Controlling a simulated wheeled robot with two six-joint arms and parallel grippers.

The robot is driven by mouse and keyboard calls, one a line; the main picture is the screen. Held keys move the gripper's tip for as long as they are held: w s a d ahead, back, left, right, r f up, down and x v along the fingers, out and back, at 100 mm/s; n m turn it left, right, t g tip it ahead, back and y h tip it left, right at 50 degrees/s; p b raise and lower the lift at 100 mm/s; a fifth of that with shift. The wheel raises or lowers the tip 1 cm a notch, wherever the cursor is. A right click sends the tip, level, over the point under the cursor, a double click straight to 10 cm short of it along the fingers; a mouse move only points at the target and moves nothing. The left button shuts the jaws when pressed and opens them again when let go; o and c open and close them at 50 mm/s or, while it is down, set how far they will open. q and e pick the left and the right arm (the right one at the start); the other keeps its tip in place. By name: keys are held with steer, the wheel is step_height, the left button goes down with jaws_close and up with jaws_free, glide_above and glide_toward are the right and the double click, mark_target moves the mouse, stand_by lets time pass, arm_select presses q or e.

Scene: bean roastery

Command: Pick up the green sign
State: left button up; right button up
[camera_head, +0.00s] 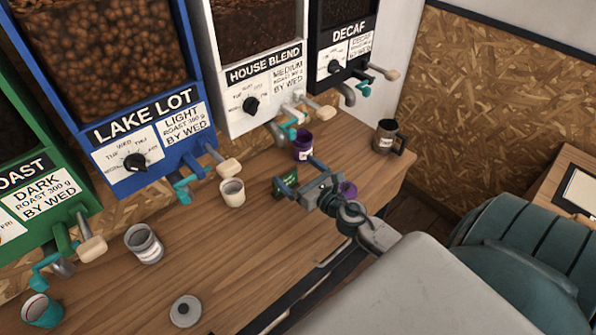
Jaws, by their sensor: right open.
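The green sign (286,183) is small and dark green with light lettering. It stands on the wooden counter (225,265) near the middle of the head view, below the House Blend bin. My right gripper (304,184) reaches in from the right. Its jaws are open and point left toward the sign, with one finger at the far side and one at the near side. The sign's right edge is close to the jaws; I cannot tell whether it is between the fingers. My left gripper is not in view.
A purple cup (303,148) stands behind the gripper, and another purple item (348,189) is partly hidden by it. A cream cup (232,192) is left of the sign.

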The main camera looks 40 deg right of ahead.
steer(key=shift+a, duration=0.1)
steer(key=b, duration=0.9)
glide_toward(287, 182)
steer(key=w, duration=0.3)
steer(key=w+f, duration=0.1)
steer(key=w, duration=0.1)
steer(key=shift+a, duration=0.25)
steer(key=shift+w+r+p, duration=0.8)
steer(key=shift+r+p, duration=0.1)
steer(key=shift+p, duration=0.3)
steer(key=w, duration=0.3)
steer(key=w+p, duration=0.1)
steer(key=w, duration=0.1)
steer(key=shift+w+a+f, duration=0.3)
steer(key=shift+w, duration=0.05)
steer(key=c, duration=0.9)
